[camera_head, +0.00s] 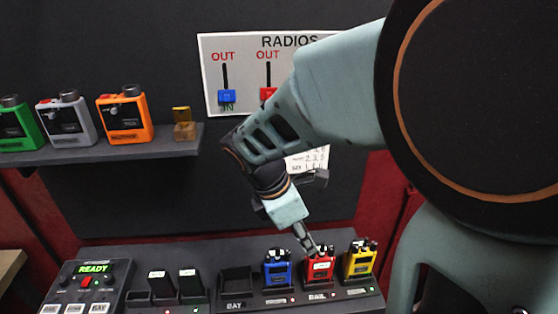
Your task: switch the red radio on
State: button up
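The red radio (320,265) stands upright in a bay of the dark charging dock, between the blue radio (278,267) on its left and the yellow radio (359,259) on its right. My gripper (310,250) points down at the top of the red radio, its tips at or just above the radio's top left. I cannot tell whether they touch it. The fingers look close together, but they are too small to tell whether they are shut. The knobs on top of the red radio are partly hidden by the fingers.
The dock (235,303) has an empty bay left of the blue radio. A control box reading READY (93,269) stands at far left. A shelf (100,152) holds green, grey and orange devices. A RADIOS panel (245,65) with sliders hangs behind, partly covered by my arm.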

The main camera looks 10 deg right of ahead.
jog(key=x, duration=0.5)
jog(key=shift+w+d+f, duration=0.1)
jog(key=shift+f, duration=0.2)
grip_shut()
